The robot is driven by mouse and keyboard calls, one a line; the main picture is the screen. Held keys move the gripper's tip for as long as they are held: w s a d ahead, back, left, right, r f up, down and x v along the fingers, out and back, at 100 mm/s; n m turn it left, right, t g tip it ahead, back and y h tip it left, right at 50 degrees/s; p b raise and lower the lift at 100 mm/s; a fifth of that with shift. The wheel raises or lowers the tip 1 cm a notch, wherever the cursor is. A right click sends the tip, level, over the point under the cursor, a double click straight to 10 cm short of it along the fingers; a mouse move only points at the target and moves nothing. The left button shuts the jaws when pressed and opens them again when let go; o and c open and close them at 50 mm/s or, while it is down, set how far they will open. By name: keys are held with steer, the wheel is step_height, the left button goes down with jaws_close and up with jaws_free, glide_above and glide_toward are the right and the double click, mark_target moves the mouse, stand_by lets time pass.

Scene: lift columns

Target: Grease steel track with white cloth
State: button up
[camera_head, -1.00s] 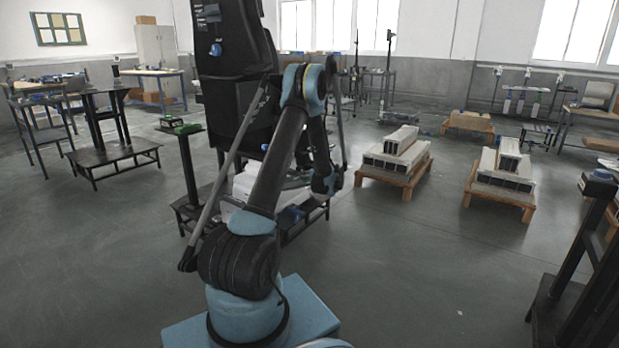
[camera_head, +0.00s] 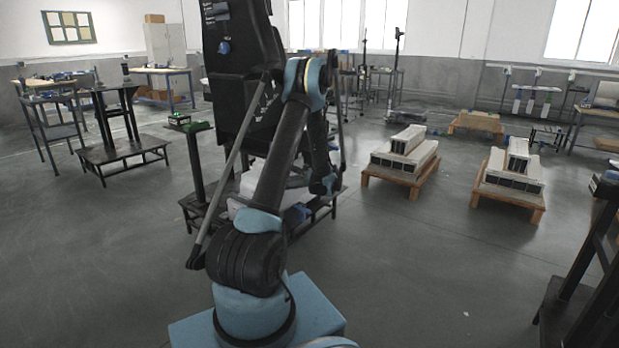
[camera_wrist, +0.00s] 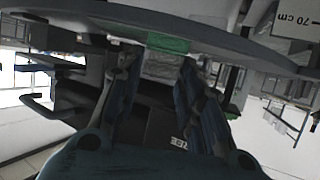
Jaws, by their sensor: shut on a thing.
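In the wrist view my gripper (camera_wrist: 157,75) reaches up the picture, its two fingers apart with a crumpled pale grey-white piece (camera_wrist: 160,66) between their tips. It looks like the white cloth, held in the grip. A green strip (camera_wrist: 168,43) shows just beyond it. In the head view the gripper is hidden or too small to make out near the end of my arm. A tall black column (camera_head: 242,75) stands behind my arm. I cannot tell which surface is the steel track.
A thin stand with a green top (camera_head: 190,127) is left of the column. A black low table with a frame (camera_head: 122,150) stands farther left. Two wooden pallets with stacked pale profiles (camera_head: 402,160), (camera_head: 510,175) are at right. A dark stand (camera_head: 585,290) is near right. Floor between is clear.

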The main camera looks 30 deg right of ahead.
steer(key=shift+w+a+r, duration=0.1)
steer(key=shift+a, duration=0.9)
steer(key=shift+w+a+r, duration=0.1)
steer(key=shift+a, duration=0.9)
steer(key=shift+w+a+f, duration=0.1)
steer(key=shift+w+a, duration=0.05)
steer(key=shift+a, duration=1.4)
steer(key=shift+s+d+f, duration=0.1)
steer(key=shift+s+d, duration=0.15)
steer(key=shift+d, duration=2.35)
steer(key=shift+s+d, duration=0.25)
steer(key=shift+d, duration=2.35)
steer(key=shift+s+d+f, duration=0.1)
steer(key=shift+s+d, duration=0.15)
steer(key=shift+d, duration=2.35)
steer(key=shift+w+a+r, duration=0.15)
steer(key=shift+a, duration=1.55)
